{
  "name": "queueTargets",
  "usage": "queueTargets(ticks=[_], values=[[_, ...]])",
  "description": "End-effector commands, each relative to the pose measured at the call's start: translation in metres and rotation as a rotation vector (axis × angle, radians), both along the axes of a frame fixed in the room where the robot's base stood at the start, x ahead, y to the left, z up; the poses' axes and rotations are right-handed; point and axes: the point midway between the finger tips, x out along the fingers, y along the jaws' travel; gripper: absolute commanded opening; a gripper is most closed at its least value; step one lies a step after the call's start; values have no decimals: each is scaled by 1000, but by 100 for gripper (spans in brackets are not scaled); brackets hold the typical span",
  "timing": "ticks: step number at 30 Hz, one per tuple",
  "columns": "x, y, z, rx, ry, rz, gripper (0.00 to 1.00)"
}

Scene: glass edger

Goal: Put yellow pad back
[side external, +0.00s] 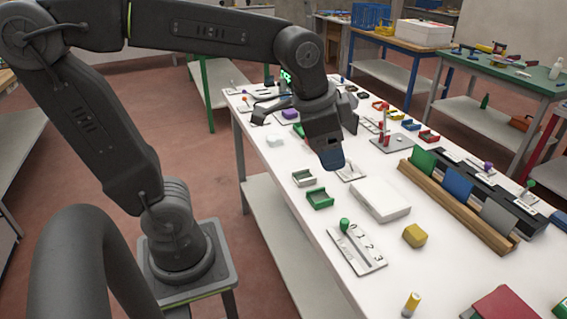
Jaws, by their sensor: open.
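A yellow block (414,235), which may be the yellow pad, sits on the white table (300,237) right of a white flat box (380,199). My gripper (332,158) points down over the table, behind and left of the yellow block and clear of it. It is open; a dark blue part shows at its lower end, and I cannot tell whether this is a fingertip or a thing beyond it. Small open trays stand on the table: a grey one (304,178), a green one (320,198), and a yellow one (397,114) at the back.
A wooden rack (460,209) with green, blue and grey plates runs along the right. A slider panel (356,250) with a green knob lies in front of the white box. A yellow-topped cylinder (411,303) and a red item (503,304) are near the front.

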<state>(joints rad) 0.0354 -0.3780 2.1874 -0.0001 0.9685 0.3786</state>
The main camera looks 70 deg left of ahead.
Motion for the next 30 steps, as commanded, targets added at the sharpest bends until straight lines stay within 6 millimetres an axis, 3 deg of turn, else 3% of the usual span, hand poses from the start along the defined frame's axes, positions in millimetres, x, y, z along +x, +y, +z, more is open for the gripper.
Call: queueTargets(ticks=[1, 3, 9, 30], values=[[-20, 3, -1, -26, -30, 73, 67], [-41, 6, -7, -65, -62, 170, 67], [-76, 10, -22, -143, -116, 345, 67], [-81, 10, -27, -160, -124, 381, 67]])
